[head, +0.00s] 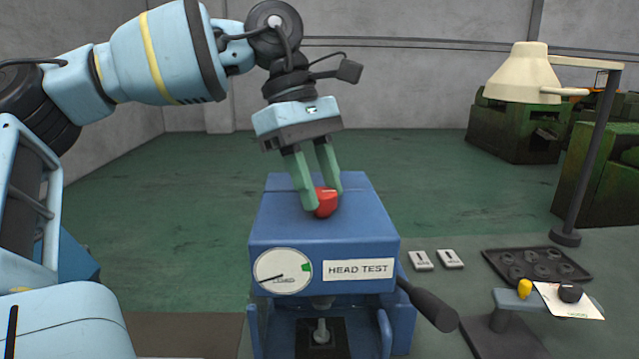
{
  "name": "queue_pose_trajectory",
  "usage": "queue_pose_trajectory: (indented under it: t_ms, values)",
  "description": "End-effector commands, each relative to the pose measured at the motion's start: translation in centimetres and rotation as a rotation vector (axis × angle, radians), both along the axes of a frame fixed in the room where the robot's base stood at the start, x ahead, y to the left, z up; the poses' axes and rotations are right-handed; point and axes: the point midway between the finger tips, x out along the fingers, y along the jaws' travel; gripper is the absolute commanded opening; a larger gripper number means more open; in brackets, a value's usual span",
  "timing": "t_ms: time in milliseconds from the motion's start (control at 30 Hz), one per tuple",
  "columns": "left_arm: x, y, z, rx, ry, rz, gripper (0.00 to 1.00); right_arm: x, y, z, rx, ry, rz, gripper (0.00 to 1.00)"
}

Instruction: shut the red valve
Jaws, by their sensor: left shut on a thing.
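The red valve (326,203) sits on top of the blue test box (322,235), near its middle. My left gripper (318,193) comes down from above with its two green fingers on either side of the valve and is shut on it. The fingers hide part of the valve. A round dial (283,271) and a "HEAD TEST" label (358,269) are on the front of the box. My right gripper is not in view.
A dark lever (428,304) sticks out at the box's right. Farther right are two small labelled blocks (436,260), a dark tray (536,265), a small stand (505,305) with a yellow knob, and a lamp (524,75) on a post. Green machines (514,128) stand behind.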

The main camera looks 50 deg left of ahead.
Motion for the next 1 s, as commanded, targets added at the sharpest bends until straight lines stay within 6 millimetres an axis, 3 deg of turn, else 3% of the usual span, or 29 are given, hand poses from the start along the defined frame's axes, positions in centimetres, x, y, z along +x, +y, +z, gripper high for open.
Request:
queue_pose_trajectory:
  t_ms: [667,700,833,1000]
  values:
    - [0.05,0.01,0.02,0.001,-0.001,-0.060,0.13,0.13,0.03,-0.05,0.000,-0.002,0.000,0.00]
    - [0.04,0.00,0.02,0.001,-0.001,-0.060,0.40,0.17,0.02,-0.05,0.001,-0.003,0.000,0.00]
    - [0.04,0.01,0.01,0.001,-0.001,-0.059,0.57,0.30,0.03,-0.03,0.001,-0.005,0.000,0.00]
    - [0.04,0.01,0.00,0.001,0.000,-0.058,0.58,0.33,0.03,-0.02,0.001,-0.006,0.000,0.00]
